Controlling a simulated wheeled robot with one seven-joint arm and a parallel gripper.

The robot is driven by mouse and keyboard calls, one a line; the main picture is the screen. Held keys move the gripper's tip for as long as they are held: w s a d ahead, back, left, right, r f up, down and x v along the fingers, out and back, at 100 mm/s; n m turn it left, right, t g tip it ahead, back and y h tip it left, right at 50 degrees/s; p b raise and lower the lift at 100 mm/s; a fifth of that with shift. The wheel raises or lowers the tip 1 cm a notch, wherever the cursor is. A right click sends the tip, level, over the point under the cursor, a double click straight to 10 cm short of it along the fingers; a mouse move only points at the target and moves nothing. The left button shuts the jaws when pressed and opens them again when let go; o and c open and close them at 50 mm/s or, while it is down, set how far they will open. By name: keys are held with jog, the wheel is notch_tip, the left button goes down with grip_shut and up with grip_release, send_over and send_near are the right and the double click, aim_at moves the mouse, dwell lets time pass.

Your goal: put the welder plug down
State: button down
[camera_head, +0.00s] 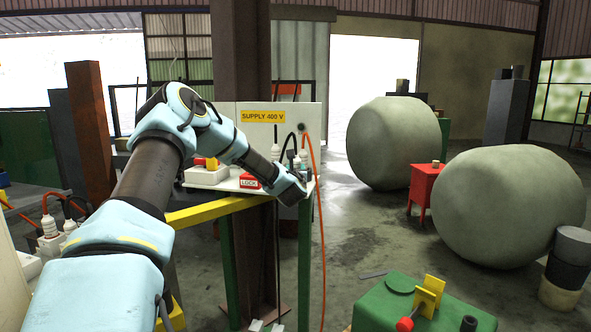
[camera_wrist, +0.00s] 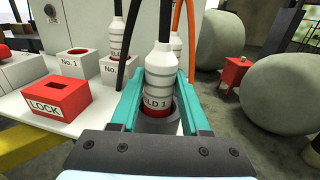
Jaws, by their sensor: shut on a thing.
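The welder plug is white and ribbed, with a label ending in "LD 1" and a black cable from its top. In the wrist view the plug (camera_wrist: 159,72) stands upright between the teal fingers of my gripper (camera_wrist: 160,88), which is shut on it. A grey round cup with a red rim (camera_wrist: 158,124) lies directly below the plug; whether the plug's lower end is inside it I cannot tell. In the head view my gripper (camera_head: 296,174) is at the right end of the supply bench, and the plug is hard to make out there.
Behind the plug stand another white plug (camera_wrist: 118,38) with a black cable and one with an orange cable (camera_wrist: 176,42). A red LOCK box (camera_wrist: 57,98) and socket No. 1 (camera_wrist: 82,62) are to the left. The yellow-edged bench (camera_head: 215,210) ends near my gripper.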

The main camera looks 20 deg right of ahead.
jog(key=shift+c, duration=1.9)
grip_release()
jog(key=shift+f, duration=0.1)
jog(key=b+v, duration=0.3)
jog(key=v, duration=0.9)
jog(key=shift+b, duration=0.4)
